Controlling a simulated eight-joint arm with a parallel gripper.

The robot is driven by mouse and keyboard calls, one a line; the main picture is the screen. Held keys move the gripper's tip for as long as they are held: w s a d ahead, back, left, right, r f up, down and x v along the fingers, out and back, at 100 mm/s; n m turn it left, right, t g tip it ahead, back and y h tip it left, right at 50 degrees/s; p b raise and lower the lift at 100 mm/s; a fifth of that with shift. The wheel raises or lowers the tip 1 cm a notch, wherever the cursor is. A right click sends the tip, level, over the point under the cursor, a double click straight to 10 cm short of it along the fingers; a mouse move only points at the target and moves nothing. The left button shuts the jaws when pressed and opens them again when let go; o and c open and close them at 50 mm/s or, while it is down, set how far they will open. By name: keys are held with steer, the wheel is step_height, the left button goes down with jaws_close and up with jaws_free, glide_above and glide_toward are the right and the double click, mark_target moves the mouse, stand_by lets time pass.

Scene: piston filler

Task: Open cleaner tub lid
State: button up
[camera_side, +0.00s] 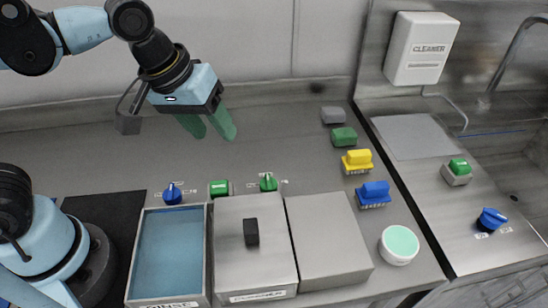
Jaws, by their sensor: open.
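The cleaner tub (262,297) stands at the front of the counter, with its name on the front edge. Its flat grey metal lid (228,268) is on and looks shut. A black upright handle (251,232) sits on the lid. My gripper (215,137) has two green fingers, spread apart with nothing between them. It hangs above the counter behind the tub, up and to the left of the handle, well clear of it.
An open rinse tub (140,270) is left of the cleaner tub and a plain grey box (325,240) right. Brushes (373,194), a round pot (398,245) and a sink (515,150) are right.

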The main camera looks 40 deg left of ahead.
mark_target(251, 226)
steer(key=s+d+r+n+g+y, duration=0.1)
steer(key=s+d+r+n+g, duration=0.15)
steer(key=d, duration=0.35)
steer(key=s+d+r+n+g, duration=0.1)
steer(key=s+d+n+g, duration=0.15)
steer(key=d, duration=0.45)
steer(key=shift+t, duration=0.5)
steer(key=shift+s+a+f, duration=0.1)
steer(key=shift+s+f, duration=0.05)
steer(key=shift+f, duration=2.95)
steer(key=shift+s+a+f, duration=0.1)
steer(key=shift+s+f, duration=0.05)
steer(key=shift+f, duration=2.95)
jaws_close()
